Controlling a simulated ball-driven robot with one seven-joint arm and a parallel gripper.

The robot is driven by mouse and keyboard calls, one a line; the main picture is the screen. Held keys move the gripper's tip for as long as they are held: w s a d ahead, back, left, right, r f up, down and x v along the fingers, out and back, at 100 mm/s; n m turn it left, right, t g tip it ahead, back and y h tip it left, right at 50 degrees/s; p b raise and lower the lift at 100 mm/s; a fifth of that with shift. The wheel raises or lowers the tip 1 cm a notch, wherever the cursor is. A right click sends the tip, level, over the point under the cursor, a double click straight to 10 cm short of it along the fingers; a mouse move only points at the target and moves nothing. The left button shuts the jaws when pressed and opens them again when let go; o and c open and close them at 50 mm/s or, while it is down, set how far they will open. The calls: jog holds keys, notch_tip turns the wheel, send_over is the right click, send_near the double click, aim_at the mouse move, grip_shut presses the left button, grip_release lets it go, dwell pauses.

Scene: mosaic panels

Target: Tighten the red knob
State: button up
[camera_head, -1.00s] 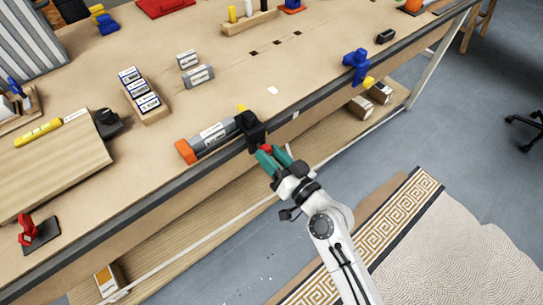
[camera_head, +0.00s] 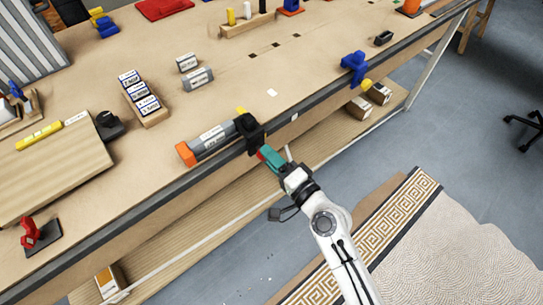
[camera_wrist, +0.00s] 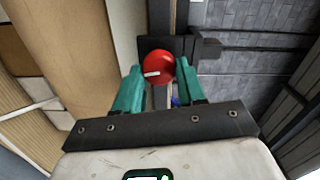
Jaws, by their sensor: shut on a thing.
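The red knob (camera_wrist: 158,67) is a round red ball with a white mark, in front of a black clamp body in the wrist view. In the head view only a sliver of the knob (camera_head: 260,155) shows at my fingertips. My gripper (camera_wrist: 160,80) has two teal fingers, one on each side of the knob, shut on it. The black clamp (camera_head: 250,130) sits at the bench's front edge, at the end of a grey cylinder (camera_head: 213,138) with an orange cap. My gripper also shows in the head view (camera_head: 264,154), reaching up from the lower right.
The wooden bench (camera_head: 310,60) carries a rack of labelled boxes (camera_head: 145,100), a blue clamp (camera_head: 355,65) on the front edge, a red clamp (camera_head: 32,233) and a board (camera_head: 50,170). A lower shelf (camera_head: 200,240) runs under the bench.

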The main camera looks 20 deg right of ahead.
jog(key=shift+f+m+p, duration=0.2)
jog(key=shift+m+p, duration=0.75)
jog(key=shift+m, duration=2.95)
jog(key=o, duration=1)
jog(key=shift+o, duration=0.2)
jog(key=shift+s, duration=0.15)
jog(key=b+v, duration=0.3)
jog(key=v, duration=0.7)
jog(key=shift+s, duration=0.25)
jog(key=shift+d, duration=0.1)
